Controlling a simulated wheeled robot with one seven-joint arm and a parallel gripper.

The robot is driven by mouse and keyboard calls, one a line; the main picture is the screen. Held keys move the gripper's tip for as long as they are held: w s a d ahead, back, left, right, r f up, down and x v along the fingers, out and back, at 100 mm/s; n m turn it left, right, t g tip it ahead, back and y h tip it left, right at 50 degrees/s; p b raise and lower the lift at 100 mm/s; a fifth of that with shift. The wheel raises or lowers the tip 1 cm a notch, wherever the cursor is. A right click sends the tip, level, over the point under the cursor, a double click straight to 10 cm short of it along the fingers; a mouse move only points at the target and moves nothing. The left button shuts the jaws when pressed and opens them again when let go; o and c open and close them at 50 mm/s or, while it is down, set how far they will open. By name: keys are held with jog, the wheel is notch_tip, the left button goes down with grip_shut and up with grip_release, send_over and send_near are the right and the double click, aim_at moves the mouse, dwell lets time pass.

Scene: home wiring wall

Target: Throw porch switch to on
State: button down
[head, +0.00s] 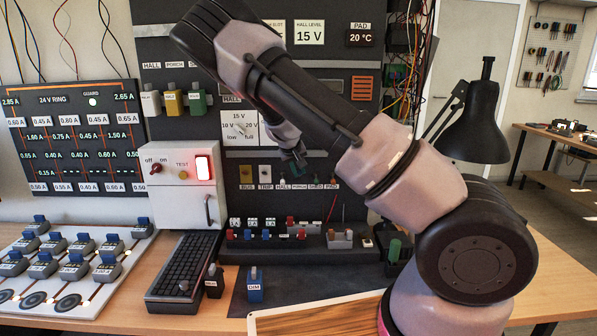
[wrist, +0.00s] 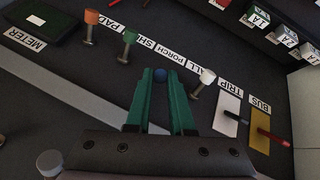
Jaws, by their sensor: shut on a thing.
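The porch switch is a small lever with a blue tip (wrist: 160,74), beside the PORCH label (wrist: 164,56) in the wrist view. My gripper (wrist: 160,80) has green fingers closed around this blue tip. The stem and base of the lever are hidden by the fingers, so I cannot tell its setting. In the head view my gripper (head: 293,160) is at the lower wall panel, above the row of labels, and largely covers the switch.
Neighbouring levers stand close by: a white-tipped one (wrist: 207,76) at HALL and a green-tipped one (wrist: 129,37) on the other side. An orange-tipped lever (wrist: 91,17) is by PAD. TRIP (wrist: 228,112) and BUS (wrist: 262,130) have plates. A black lamp (head: 480,125) stands right of my arm.

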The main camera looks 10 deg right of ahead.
jog(key=c, duration=0.8)
grip_release()
jog(key=shift+f, duration=0.1)
jog(key=v, duration=1.1)
jog(key=shift+w, duration=0.1)
